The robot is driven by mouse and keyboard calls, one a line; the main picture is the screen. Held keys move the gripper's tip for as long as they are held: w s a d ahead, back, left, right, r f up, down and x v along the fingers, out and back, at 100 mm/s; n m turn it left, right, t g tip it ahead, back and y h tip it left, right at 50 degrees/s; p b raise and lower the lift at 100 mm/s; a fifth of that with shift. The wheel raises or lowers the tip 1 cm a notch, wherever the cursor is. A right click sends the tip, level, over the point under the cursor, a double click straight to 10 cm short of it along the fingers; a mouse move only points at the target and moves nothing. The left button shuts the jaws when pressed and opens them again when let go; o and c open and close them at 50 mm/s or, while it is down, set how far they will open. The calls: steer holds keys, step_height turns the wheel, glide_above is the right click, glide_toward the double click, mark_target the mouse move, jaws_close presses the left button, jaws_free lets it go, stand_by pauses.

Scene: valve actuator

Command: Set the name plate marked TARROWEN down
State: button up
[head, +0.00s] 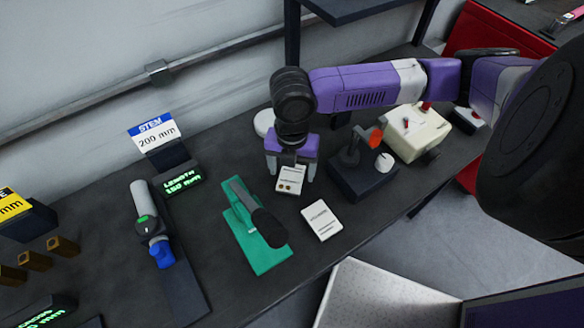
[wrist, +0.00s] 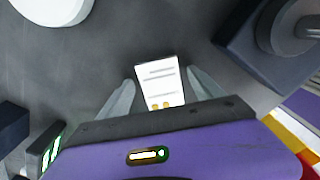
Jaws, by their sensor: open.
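A small white plate (head: 290,181) with dark lines of print and two gold dots is between the fingers of my gripper (head: 289,174). It also shows in the wrist view (wrist: 157,80), with a gap between it and each finger of my gripper (wrist: 161,82). The fingers are open and point down at the dark bench. A second white plate (head: 322,220) with print lies flat on the bench, nearer the front edge. The print on both is too small to read, so I cannot tell which is marked TARROWEN.
A green base with a dark-handled tool (head: 259,240) lies left of the second plate. A dark block with an orange-topped lever (head: 362,172) stands close right of my gripper, with a cream box (head: 415,130) beyond. A white round piece (head: 264,123) sits behind. The bench's front edge is near.

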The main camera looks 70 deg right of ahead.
mark_target(292, 173)
steer(key=shift+r, duration=0.1)
step_height(292, 173, up, 12)
stand_by(0.5)
steer(key=shift+r, duration=0.1)
stand_by(0.4)
